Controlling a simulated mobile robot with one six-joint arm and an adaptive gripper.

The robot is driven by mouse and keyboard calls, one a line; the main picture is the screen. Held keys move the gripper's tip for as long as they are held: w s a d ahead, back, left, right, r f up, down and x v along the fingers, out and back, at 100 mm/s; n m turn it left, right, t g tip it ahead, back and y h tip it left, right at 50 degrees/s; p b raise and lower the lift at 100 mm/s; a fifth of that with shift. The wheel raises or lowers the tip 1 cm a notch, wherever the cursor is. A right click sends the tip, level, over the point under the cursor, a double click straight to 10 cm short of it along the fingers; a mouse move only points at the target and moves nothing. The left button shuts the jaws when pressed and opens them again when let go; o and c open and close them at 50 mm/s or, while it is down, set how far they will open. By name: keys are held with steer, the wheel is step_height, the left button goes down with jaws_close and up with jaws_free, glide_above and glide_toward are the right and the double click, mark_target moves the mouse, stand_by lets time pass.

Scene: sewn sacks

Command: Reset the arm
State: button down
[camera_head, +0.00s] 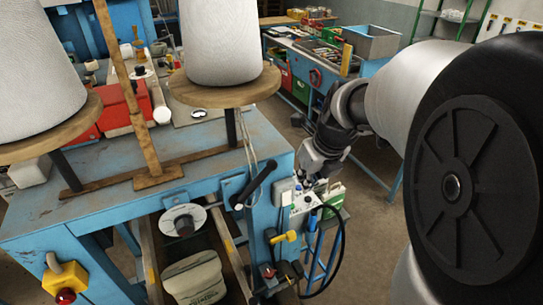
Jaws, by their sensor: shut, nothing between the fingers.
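My arm enters from the right, its large silver and black link filling that side. My gripper (318,165) is shut and empty. It appears beside the right end of the blue machine table (100,192), above a small control panel in the picture. Its fingertips are small and partly hard to make out against the panel. A sewn sack (195,280), beige with a dark stripe, lies low between the rails under the table, apart from my gripper.
Two white thread cones (222,45) stand on round wooden plates beside a wooden post (128,85). A control panel (302,204) with a black cable and an emergency stop (66,296) are on the machine. A blue workbench (330,60) stands behind. Floor shows between them.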

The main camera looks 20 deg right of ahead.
steer(key=s+a+f+n+b, duration=0.7)
steer(key=s+f+n+b, duration=0.2)
steer(key=n, duration=0.8)
steer(key=s+a+f+n+b, duration=0.7)
steer(key=n+b, duration=0.7)
steer(key=n, duration=0.4)
step_height(320, 180, down, 4)
steer(key=shift+s+r+n, duration=0.15)
steer(key=shift+s+n, duration=0.15)
steer(key=shift+s, duration=0.65)
steer(key=shift+a, duration=0.15)
